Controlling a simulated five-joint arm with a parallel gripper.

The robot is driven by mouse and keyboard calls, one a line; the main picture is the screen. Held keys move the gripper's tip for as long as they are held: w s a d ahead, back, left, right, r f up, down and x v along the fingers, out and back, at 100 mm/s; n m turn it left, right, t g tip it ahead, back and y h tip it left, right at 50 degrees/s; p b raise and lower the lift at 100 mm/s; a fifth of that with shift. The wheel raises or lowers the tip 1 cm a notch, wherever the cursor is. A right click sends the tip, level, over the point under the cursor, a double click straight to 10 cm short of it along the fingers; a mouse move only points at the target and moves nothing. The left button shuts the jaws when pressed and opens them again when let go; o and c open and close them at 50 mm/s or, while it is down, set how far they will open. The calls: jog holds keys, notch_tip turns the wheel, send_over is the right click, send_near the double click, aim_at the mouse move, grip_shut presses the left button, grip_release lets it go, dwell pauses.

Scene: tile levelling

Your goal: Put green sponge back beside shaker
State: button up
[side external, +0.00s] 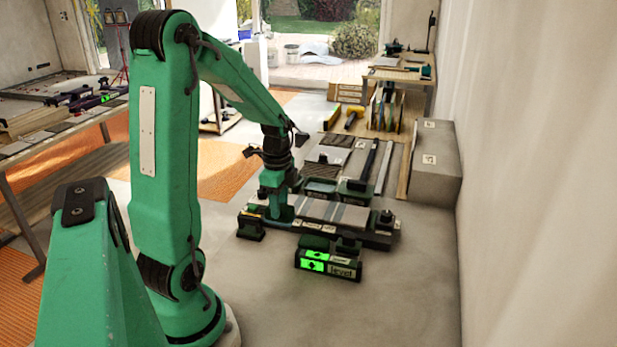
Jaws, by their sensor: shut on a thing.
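My gripper (279,212) is low over the left end of the tile board (335,213). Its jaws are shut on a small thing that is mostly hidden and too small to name. A dark green block (316,243) shows just behind the level box, at the board's front edge; I cannot tell whether it is the green sponge. I cannot pick out the shaker with certainty.
A level box (328,264) with bright green displays stands in front of the board. A small black block (250,229) stands at the board's left. Trays and long strips lie behind it. A grey block (436,165) stands against the right wall. The front right floor is clear.

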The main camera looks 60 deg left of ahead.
aim_at(281, 221)
jog(key=shift+f, duration=2.35)
jog(key=shift+f, duration=1.5)
jog(key=o, duration=1.3)
jog(key=shift+w+a, duration=0.1)
jog(key=shift+w, duration=0.05)
jog(key=shift+r, duration=0.15)
jog(key=shift+o, duration=0.2)
jog(key=shift+r, duration=3.9)
